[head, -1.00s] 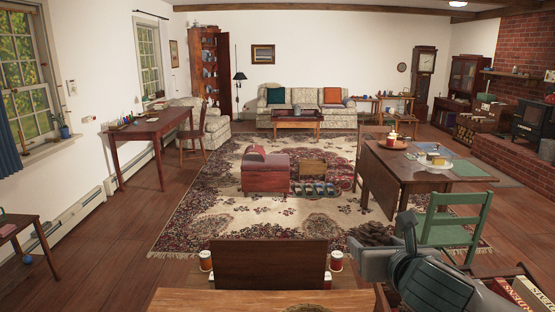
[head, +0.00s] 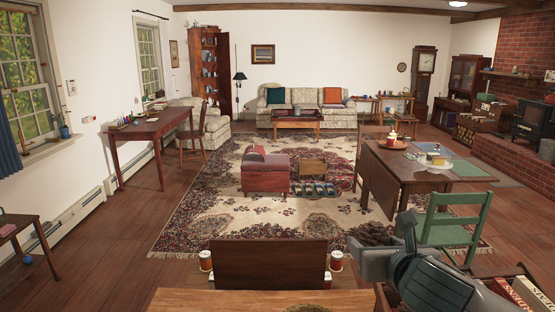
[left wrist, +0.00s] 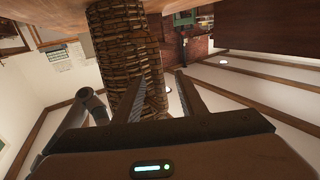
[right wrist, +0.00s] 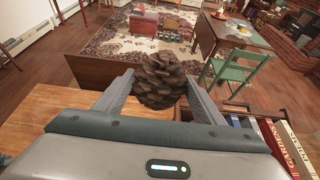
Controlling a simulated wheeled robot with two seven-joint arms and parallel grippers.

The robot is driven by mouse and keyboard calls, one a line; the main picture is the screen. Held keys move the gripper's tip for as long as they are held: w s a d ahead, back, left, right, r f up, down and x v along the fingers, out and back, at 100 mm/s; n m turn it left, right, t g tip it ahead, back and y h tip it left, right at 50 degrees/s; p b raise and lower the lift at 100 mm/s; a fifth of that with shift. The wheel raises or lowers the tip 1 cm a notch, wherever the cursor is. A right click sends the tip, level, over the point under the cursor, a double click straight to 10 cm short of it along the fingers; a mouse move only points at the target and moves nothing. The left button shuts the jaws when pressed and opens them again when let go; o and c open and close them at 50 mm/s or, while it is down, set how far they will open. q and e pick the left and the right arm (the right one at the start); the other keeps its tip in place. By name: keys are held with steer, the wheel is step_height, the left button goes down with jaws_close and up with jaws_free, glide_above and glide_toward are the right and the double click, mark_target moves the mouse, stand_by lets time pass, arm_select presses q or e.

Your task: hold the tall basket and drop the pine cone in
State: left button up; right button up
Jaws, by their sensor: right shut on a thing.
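A brown pine cone (right wrist: 159,80) sits between the two fingers of my right gripper (right wrist: 158,92), which is shut on it. In the head view the pine cone (head: 372,234) is at the lower right, partly hidden by my gripper (head: 388,243), above the floor beyond the near wooden top. A tall brown wicker basket (left wrist: 124,45) shows in the left wrist view, which is turned upside down. My left gripper (left wrist: 162,85) is open, with its fingers spread and pointing toward the basket; one finger overlaps the basket's side.
A wooden top (head: 260,302) with a raised dark panel (head: 270,264) lies nearest. A box of books (right wrist: 262,135) stands at the right below my right gripper. A green chair (head: 447,222) and a drop-leaf table (head: 400,168) are beyond it.

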arm_select(q)
steer(key=shift+x, duration=1.5)
jaws_close()
arm_select(e)
steer(key=shift+s+a+f+n+y, duration=0.1)
steer(key=shift+a+f+n+y, duration=0.2)
steer(key=shift+a+y, duration=0.15)
steer(key=s+a+f+n+g+y, duration=0.3)
steer(key=s+a+f+n+y, duration=0.3)
steer(key=s+a+n+y, duration=0.2)
steer(key=shift+s+a+f+g+y, duration=0.35)
steer(key=shift+s+a+g, duration=0.05)
steer(key=shift+s+a, duration=0.65)
